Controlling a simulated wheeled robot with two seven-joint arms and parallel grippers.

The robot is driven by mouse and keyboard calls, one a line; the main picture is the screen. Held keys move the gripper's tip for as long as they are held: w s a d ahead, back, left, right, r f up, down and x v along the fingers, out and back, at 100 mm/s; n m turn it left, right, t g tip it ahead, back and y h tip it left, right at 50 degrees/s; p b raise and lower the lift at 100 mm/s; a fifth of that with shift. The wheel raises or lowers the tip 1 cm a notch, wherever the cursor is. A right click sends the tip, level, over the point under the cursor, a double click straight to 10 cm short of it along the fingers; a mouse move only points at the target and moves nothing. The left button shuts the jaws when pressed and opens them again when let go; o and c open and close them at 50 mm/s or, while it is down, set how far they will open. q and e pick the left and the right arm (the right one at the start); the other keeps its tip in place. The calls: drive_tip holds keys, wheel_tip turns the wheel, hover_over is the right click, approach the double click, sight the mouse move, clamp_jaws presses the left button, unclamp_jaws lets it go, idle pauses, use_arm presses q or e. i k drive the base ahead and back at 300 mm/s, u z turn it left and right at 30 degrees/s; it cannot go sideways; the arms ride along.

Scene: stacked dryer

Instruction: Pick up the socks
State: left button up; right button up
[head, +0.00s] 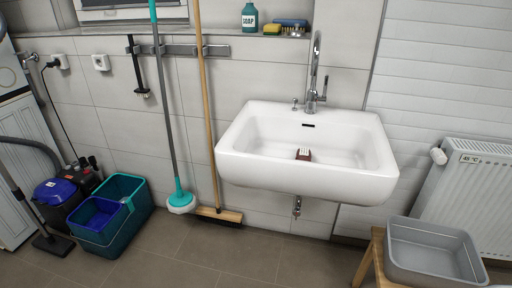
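No socks can be made out in the head view. A small dark red and white object (304,154) lies in the basin of the white sink (308,185); it is too small to tell what it is. Neither of my grippers shows in this view. The inside of the grey tub (435,269) at the lower right looks empty where it can be seen.
The tub stands on a wooden stool (366,262) beside a radiator (470,190). A teal bucket (128,222), a mop (181,200) and a broom (218,214) stand along the wall. A vacuum cleaner (55,193) is at the left. The tiled floor in the middle is clear.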

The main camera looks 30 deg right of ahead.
sight(303, 154)
drive_tip(key=z, duration=0.05)
drive_tip(key=i, duration=1)
drive_tip(key=z, duration=0.5)
